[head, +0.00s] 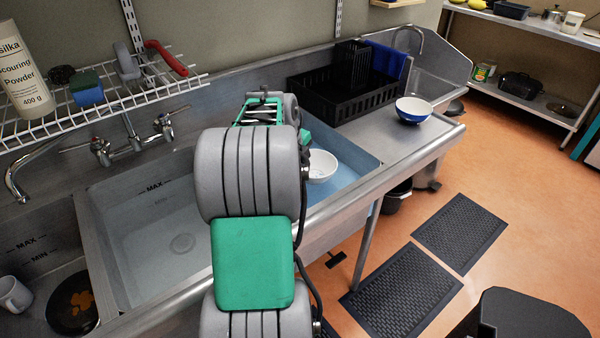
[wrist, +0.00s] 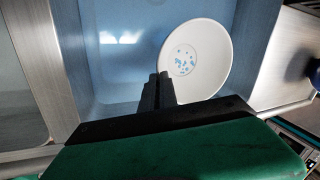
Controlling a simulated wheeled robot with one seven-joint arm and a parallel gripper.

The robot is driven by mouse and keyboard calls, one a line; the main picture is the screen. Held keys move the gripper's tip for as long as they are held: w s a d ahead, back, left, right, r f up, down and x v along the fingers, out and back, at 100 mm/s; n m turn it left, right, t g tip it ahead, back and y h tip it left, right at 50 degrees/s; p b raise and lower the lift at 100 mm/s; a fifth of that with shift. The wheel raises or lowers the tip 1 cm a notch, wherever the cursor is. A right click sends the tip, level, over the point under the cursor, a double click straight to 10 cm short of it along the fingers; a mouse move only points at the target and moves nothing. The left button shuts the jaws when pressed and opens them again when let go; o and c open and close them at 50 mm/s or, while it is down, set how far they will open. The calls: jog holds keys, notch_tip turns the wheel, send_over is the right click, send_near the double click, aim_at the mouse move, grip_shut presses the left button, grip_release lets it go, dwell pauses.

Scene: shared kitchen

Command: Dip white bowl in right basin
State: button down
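The white bowl (head: 322,167) shows to the right of my arm in the head view, at the right basin (head: 362,166). In the wrist view the bowl (wrist: 210,62) is open toward the camera, with blue specks on its inner bottom. My gripper (wrist: 157,88) has its two dark fingers close together at the bowl's near left rim, shut on that rim. The right basin (wrist: 122,62) looks blue and lies around and below the bowl. I cannot tell whether the bowl touches the water. My arm hides the gripper and part of this basin in the head view.
The left basin (head: 150,215) holds clear water. A black dish rack (head: 340,95) and a blue bowl (head: 413,110) stand on the drainboard at the right. A wire shelf (head: 110,105) with cleaning things hangs above the taps (head: 135,148). A mug (head: 14,294) stands at lower left.

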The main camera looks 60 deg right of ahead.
notch_tip(320, 180, up, 13)
jog(key=p, duration=1.1)
jog(key=shift+s+a+r+b, duration=0.2)
jog(key=shift+s+a+b, duration=0.2)
jog(key=shift+s, duration=0.35)
jog(key=shift+s+a+r+b, duration=0.15)
jog(key=shift+s+a+b, duration=0.2)
jog(key=shift+s, duration=0.4)
jog(key=shift+s+a+r+b, duration=0.2)
jog(key=shift+s+a+b, duration=0.2)
jog(key=shift+s, duration=0.35)
